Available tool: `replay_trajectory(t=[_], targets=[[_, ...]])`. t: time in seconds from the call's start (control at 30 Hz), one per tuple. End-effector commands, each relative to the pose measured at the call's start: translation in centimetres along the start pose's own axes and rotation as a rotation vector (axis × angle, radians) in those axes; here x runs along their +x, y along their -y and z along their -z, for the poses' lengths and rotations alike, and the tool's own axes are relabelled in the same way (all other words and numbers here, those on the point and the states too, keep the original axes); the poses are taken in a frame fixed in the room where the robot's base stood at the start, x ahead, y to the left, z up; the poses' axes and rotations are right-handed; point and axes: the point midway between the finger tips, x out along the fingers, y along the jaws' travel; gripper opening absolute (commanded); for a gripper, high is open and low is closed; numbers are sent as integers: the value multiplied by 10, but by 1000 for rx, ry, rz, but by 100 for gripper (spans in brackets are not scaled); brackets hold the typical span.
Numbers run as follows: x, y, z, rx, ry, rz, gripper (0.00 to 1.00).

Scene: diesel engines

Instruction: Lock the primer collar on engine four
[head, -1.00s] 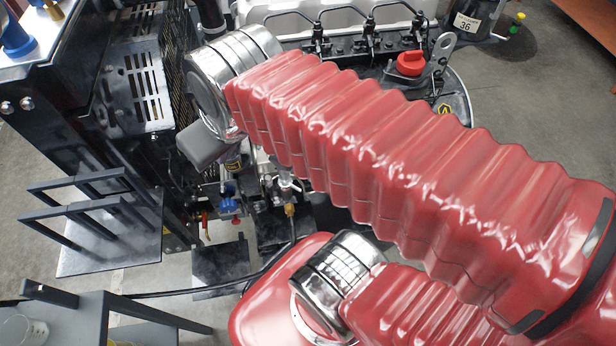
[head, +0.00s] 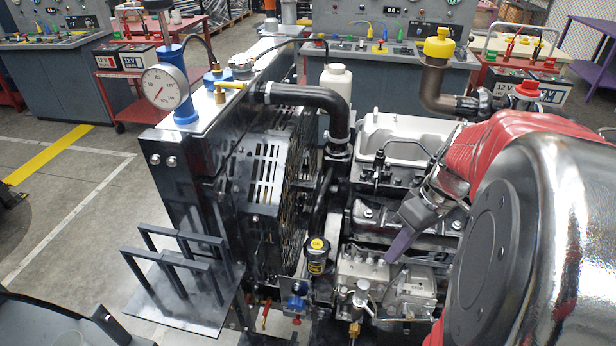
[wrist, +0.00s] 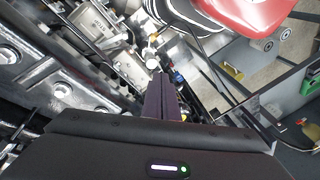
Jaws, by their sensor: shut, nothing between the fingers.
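My gripper (head: 391,259) is shut and empty, its dark purple fingers pointing down and left over the side of the engine (head: 400,215). In the wrist view the closed fingers (wrist: 163,85) point toward a small silver round-ended fitting (wrist: 152,62). In the head view an upright silver fitting, which looks like the primer (head: 361,292), stands below and left of my fingertips, apart from them. I cannot make out its collar or whether it is locked. No engine number is readable.
The radiator and fan guard (head: 265,200) stand farther left, with a pressure gauge (head: 166,87) on top. Black hoses and metal pipes crowd the engine.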

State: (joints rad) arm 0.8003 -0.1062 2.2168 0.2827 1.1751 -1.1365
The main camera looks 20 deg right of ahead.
Motion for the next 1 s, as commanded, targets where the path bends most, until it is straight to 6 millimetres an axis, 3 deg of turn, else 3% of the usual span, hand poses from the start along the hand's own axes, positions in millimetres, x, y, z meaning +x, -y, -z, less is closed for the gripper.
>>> replay_trajectory(t=[0.2, 0.5, 0.7, 1.0], targets=[[7, -46, -31, -27, -56, 115, 0], [16, -97, -79, -86, -204, 222, 0], [18, -110, -96, -111, -263, 242, 0], [19, -111, -96, -115, -267, 242, 0]])
